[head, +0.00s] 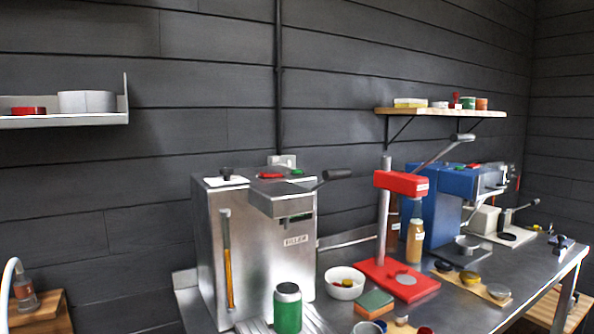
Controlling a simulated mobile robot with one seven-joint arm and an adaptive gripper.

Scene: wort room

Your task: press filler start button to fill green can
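The filler (265,270) is a steel machine with a "FILLER" label, standing on the steel bench. A green button (297,172) and a red button (271,176) sit on top of its front head. A dark lever (325,178) sticks out to the right of the head. The green can (288,312) has a silver top and stands upright in front of the filler, below the head and apart from it. Its fill level cannot be seen. My gripper is not in view.
Right of the filler are a white bowl (345,283), a sponge (374,304) and a red press (406,283). A blue machine (440,205) stands behind the press. Small lids and tins lie along the bench front. Two wall shelves hang above; the space above the filler is clear.

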